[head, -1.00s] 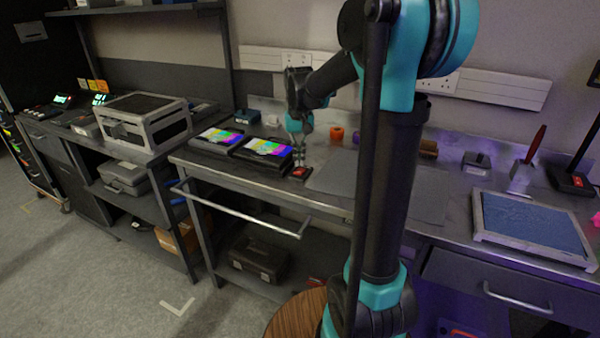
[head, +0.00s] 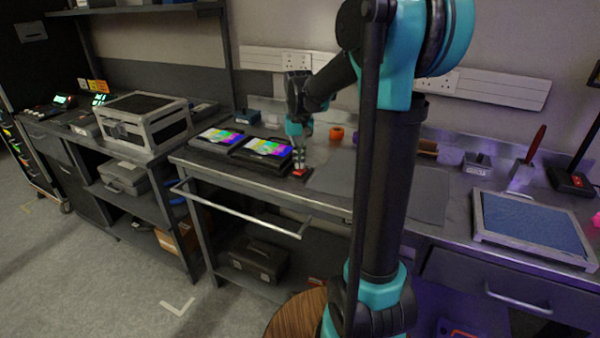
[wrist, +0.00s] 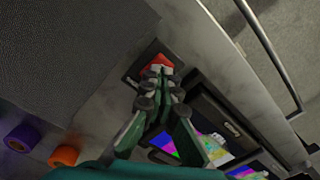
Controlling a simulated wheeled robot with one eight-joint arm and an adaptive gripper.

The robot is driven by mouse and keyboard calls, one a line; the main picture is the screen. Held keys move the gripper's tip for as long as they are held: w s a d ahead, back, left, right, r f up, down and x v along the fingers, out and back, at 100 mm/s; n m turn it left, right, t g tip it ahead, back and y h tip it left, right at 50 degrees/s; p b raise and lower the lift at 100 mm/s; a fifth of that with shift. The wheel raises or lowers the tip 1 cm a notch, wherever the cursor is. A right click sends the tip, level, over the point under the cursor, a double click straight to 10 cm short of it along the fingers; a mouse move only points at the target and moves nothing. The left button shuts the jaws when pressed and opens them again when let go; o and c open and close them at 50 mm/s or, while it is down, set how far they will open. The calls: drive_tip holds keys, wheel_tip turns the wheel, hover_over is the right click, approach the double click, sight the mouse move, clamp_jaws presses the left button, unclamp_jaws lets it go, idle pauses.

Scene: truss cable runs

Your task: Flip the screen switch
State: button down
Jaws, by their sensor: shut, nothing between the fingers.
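The switch is a small dark box with a red rocker (head: 299,174) at the front of the bench, right of two screens. In the wrist view the red rocker (wrist: 158,61) shows just beyond my fingertips. My gripper (wrist: 158,82) is shut and empty, and it points down at the switch. In the head view my gripper (head: 299,165) is right over the rocker; whether it touches cannot be told. The left screen (head: 217,138) and the right screen (head: 263,151) both show colour bars. The fingers partly cover the switch box in the wrist view.
An orange roll (head: 336,133) and a purple roll stand behind the grey mat (head: 345,172), right of the switch. A blue-topped tray (head: 532,224) lies at the right. A metal rail (head: 245,213) runs along the bench front. The mat is clear.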

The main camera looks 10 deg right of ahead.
sight(299, 171)
drive_tip(key=shift+f, duration=0.9)
idle(0.5)
drive_tip(key=shift+r, duration=3.5)
